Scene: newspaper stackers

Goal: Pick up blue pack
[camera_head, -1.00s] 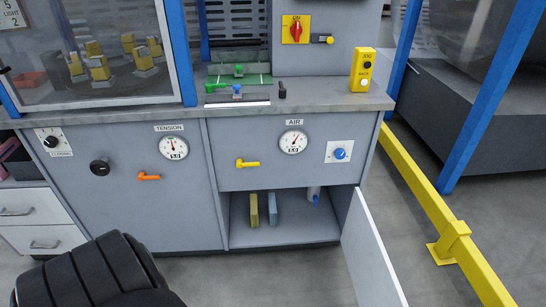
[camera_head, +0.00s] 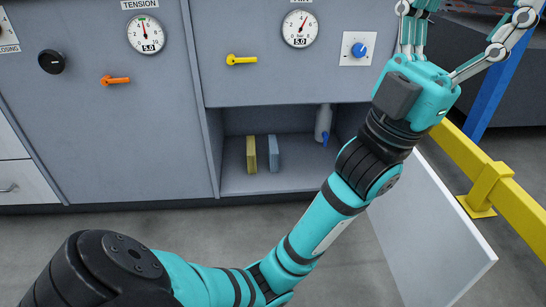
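The blue pack (camera_head: 273,154) is a thin grey-blue slab standing upright on the floor of the open lower compartment (camera_head: 237,185). A similar yellow pack (camera_head: 251,155) stands upright just to its left, with a small gap between them. My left gripper (camera_head: 463,28) is raised at the upper right, well away from the blue pack. Its fingers are spread wide with nothing seen between them, and some finger ends are cut off by the top edge. My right gripper is not in view.
A grey bottle with a blue tip (camera_head: 323,124) hangs at the compartment's right side. The white door (camera_head: 440,240) stands open at the right, partly behind my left arm. A yellow rail (camera_head: 520,205) runs beyond it. The compartment's front is open.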

